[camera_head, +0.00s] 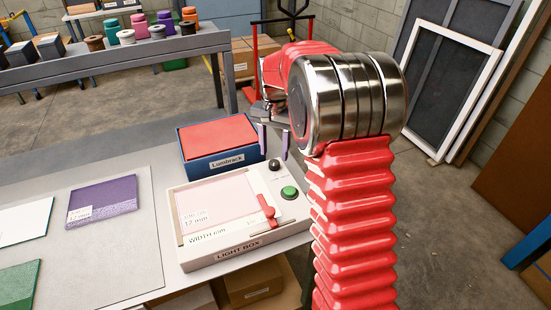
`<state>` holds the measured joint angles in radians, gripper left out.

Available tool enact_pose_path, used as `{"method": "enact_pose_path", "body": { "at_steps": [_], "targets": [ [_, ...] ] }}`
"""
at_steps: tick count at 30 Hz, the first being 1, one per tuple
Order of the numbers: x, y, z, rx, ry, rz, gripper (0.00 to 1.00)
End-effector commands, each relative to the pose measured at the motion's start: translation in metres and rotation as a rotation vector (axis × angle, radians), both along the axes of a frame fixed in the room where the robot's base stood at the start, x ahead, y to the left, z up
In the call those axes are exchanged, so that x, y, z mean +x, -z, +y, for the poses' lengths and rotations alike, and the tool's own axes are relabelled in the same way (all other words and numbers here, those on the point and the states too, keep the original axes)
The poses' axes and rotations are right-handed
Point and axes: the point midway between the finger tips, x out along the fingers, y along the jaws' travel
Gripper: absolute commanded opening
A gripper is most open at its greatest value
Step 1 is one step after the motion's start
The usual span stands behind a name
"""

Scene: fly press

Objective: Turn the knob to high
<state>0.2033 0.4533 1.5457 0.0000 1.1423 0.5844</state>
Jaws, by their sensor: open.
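A light box (222,250) with a cream casing and a pinkish lit panel (213,201) stands on the table's right part. Its right side carries a small black knob (274,164), a green button (289,193) and a red lever-like piece (266,208). I cannot tell which setting the knob points to, and no "high" mark is readable. My gripper (274,142) is open and empty, its two purplish fingers pointing down. In the picture it appears just above the black knob, apart from it.
A blue box with a red top (217,135), labelled Lumbrack, stands behind the light box. A purple sheet (103,201), a white sheet (25,222) and a green sheet (18,283) lie on the mat at left. A back bench (100,66) holds several spools and pots.

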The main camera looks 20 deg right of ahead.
Motion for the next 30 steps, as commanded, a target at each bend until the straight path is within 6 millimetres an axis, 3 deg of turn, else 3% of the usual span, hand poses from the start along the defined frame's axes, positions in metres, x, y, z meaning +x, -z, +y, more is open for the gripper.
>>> {"method": "enact_pose_path", "body": {
  "at_steps": [3, 9, 20, 30],
  "targets": [
    [-0.001, 0.019, 0.0, 0.001, 0.0, 0.004, 0.46],
    [0.0, 0.037, 0.0, 0.0, 0.0, 0.001, 0.46],
    [0.0, 0.041, 0.0, 0.0, 0.001, 0.0, 0.45],
    [0.0, 0.04, -0.001, 0.0, 0.001, 0.0, 0.21]
  ]
}}
